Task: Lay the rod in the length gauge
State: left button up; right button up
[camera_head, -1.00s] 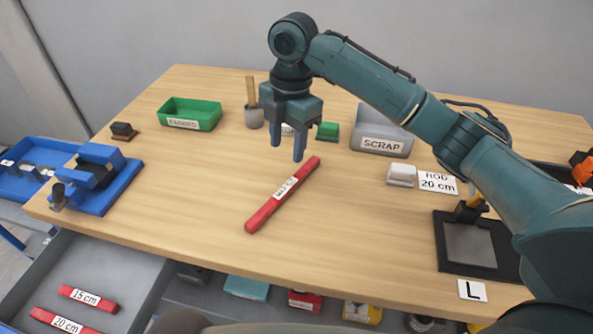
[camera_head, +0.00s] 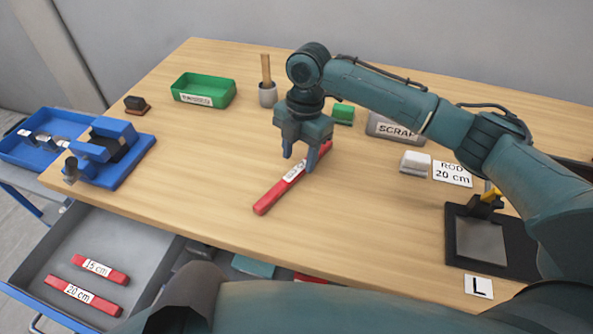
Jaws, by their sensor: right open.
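A red rod (camera_head: 273,198) with a white label lies slantwise on the table; its label is partly hidden by a finger and I cannot read it. My right gripper (camera_head: 299,164) is open over the rod, its fingertips appearing on either side of it near the label. I cannot tell whether they touch it. A black fixture (camera_head: 457,246) with a grey plate and a yellow part stands at the right, by a card marked "L" (camera_head: 479,287); I cannot tell for sure that it is the length gauge. My left gripper is not in view.
A "ROD 20 cm" card (camera_head: 452,173) lies at the right. A green bin (camera_head: 203,91) and a grey SCRAP bin (camera_head: 383,125) stand at the back. A blue fixture (camera_head: 117,160) is at the left. An open drawer (camera_head: 129,233) holds red 15 cm and 20 cm rods.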

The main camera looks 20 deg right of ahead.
aim_at(297, 170)
jog(key=f, duration=0.3)
jog(key=shift+s+a+f, duration=0.15)
jog(key=shift+s+a, duration=0.05)
jog(key=shift+a, duration=0.1)
grip_shut()
